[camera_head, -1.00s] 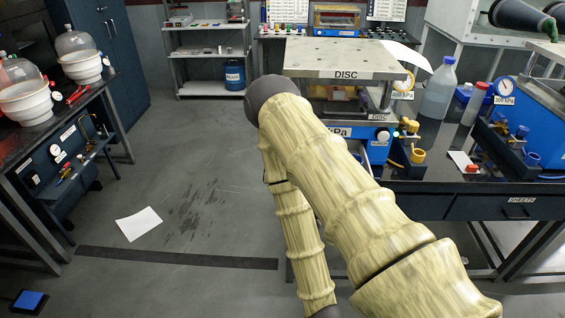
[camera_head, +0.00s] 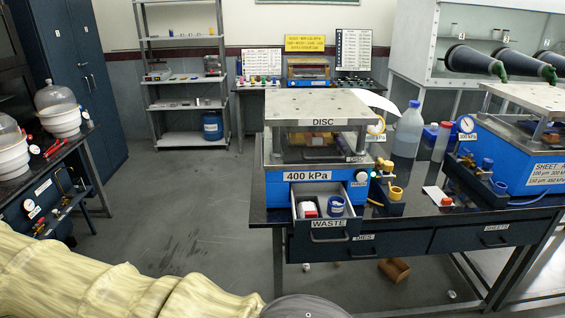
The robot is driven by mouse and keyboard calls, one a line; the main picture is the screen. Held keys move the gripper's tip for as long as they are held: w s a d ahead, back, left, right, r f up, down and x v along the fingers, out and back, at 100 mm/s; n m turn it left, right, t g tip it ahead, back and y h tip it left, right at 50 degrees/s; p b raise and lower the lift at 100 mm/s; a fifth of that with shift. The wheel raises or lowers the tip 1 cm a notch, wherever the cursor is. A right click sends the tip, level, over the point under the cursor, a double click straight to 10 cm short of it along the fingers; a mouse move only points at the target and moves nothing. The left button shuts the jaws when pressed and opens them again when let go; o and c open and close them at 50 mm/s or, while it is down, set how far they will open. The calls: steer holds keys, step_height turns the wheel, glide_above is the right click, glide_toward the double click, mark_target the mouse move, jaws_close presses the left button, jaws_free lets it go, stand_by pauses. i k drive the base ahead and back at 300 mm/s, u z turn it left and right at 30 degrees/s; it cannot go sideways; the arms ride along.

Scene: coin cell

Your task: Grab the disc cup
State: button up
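A press labelled DISC (camera_head: 318,107) stands on the black bench, with a 400 kPa plate on its blue base. Below it, an open drawer labelled WASTE (camera_head: 329,224) holds a blue cup (camera_head: 336,206) and a white-and-red item (camera_head: 309,210). A yellow cup (camera_head: 396,194) sits on a small dark valve block to the right of the press. I see no cup labelled as the disc cup, so I cannot tell which one it is. My arm crosses the lower left of the picture, and my gripper is out of view.
A brown item (camera_head: 394,269) lies on the floor under the bench. The floor left of the bench is mostly clear.

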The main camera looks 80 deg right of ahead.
mark_target(336, 207)
steer(key=u, duration=0.1)
steer(key=k, duration=0.7)
steer(key=z, duration=1.5)
